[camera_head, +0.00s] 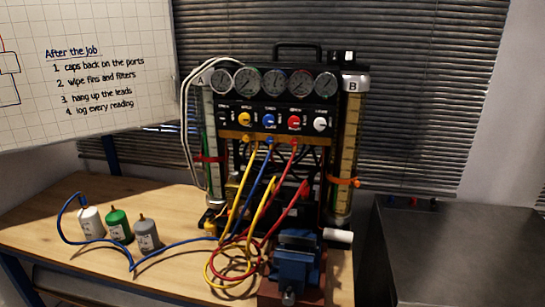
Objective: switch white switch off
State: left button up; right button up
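The white switch (320,124) is the rightmost of the coloured round switches on the black panel of the gauge rig (282,116). To its left are the red switch (294,122), the blue switch (269,119) and the yellow switch (245,118). The white switch faces me and nothing covers it. It is too small to tell which way it is set. Neither of my grippers is in the head view.
The rig stands on a wooden bench (185,205). Yellow, blue and red hoses (262,230) hang and coil in front of it. A blue vise (296,262) stands at the front right. White, green and grey canisters (118,227) stand left. A dark metal surface (465,230) is right.

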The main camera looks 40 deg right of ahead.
aim_at(349, 57)
jog(key=z, duration=1.65)
jog(key=i+l+u, duration=0.15)
jog(key=u, duration=0.25)
jog(key=i+l+u, duration=0.15)
jog(key=l+u, duration=0.5)
jog(key=u, duration=0.2)
jog(key=i+l, duration=0.05)
